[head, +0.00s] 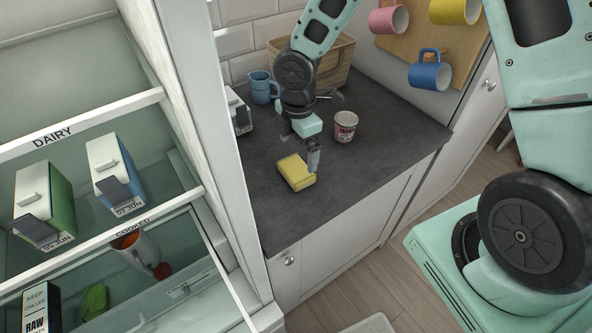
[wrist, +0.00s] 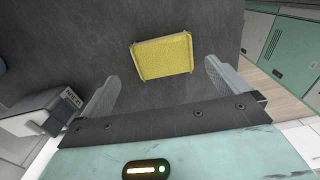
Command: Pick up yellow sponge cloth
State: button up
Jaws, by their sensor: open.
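The yellow sponge cloth (head: 296,172) lies on the slate worktop (head: 272,218) near its front edge in the head view. It is a thick yellow rectangle. In the wrist view the sponge cloth (wrist: 162,56) lies ahead of my fingers, roughly midway between them and slightly tilted. My gripper (head: 312,155) is beside the cloth in the head view, at its right end. In the wrist view my gripper (wrist: 160,82) is open, with one finger on each side and nothing between them. I cannot tell its exact height above the worktop.
A red and white tub (head: 345,126) stands right of my gripper. Mugs hang on a board at the back. An open fridge (head: 205,120) stands at left. Worktop around the cloth is clear.

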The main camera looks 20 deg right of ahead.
aim_at(296, 168)
jog(key=shift+s+a+f+p, duration=0.15)
jog(key=shift+f+p, duration=0.1)
jog(key=shift+f, duration=1.2)
jog(key=shift+s+a+f+p, duration=0.15)
jog(key=shift+f+p, duration=0.1)
jog(key=shift+f, duration=1.2)
jog(key=shift+w, duration=0.1)
jog(key=c, duration=0.8)
notch_tip(296, 168, up, 10)
jog(key=shift+r+b, duration=0.1)
jog(key=shift+b, duration=0.2)
jog(key=shift+o, duration=0.4)
